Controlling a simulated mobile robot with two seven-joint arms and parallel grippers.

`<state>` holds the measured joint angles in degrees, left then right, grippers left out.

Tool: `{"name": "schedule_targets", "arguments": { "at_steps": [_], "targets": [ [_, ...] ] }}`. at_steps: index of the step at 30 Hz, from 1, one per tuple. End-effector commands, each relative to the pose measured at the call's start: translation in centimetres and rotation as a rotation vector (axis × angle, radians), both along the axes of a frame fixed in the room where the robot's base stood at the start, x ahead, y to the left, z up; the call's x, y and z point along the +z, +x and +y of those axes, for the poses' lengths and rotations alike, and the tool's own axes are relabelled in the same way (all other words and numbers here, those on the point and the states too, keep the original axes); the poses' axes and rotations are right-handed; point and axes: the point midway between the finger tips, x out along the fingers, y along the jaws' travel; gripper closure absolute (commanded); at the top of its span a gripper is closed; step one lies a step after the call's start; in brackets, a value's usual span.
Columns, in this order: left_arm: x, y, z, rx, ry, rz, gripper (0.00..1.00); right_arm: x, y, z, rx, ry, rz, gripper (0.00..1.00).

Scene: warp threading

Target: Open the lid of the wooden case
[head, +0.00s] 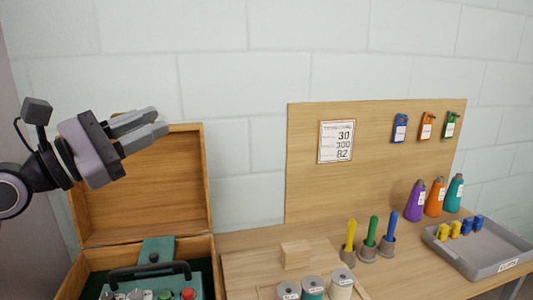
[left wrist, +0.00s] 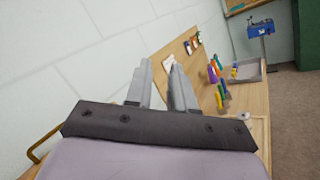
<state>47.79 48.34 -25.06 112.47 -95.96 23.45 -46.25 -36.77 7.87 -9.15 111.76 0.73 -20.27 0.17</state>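The wooden case (head: 140,238) stands at the lower left of the head view. Its lid (head: 150,190) is raised and stands up at the back, leaving the case open. My left gripper (head: 160,121) is in front of the lid's upper edge in the head view, its fingers pointing right. In the left wrist view the two fingers (left wrist: 161,68) show a gap with nothing between them. A corner of a wooden edge (left wrist: 38,150) shows at the left of that view. My right gripper is in neither view.
A teal box with a dark handle (head: 150,272) sits inside the case. To the right are spools (head: 313,286), colored-handled tools (head: 372,232), bottles (head: 436,197) and a grey tray (head: 480,262). A pegboard-like wooden panel (head: 375,165) stands behind them.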

Motion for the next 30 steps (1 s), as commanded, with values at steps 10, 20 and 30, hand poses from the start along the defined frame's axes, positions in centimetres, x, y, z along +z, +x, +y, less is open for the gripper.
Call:
{"name": "schedule_targets", "arguments": {
  "at_steps": [10, 20, 30],
  "targets": [
    [-4.3, -2.9, 1.5, -0.274, -1.152, 0.434, 0.77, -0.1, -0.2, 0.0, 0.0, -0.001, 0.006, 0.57],
    [-20.4, -4.4, 8.9, -0.036, -2.284, 0.826, 0.77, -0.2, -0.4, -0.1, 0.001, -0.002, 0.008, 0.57],
    [-39.3, -16.5, 8.4, -0.629, 2.704, -0.806, 0.77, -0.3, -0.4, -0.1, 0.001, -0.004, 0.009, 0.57]
  ]
}}
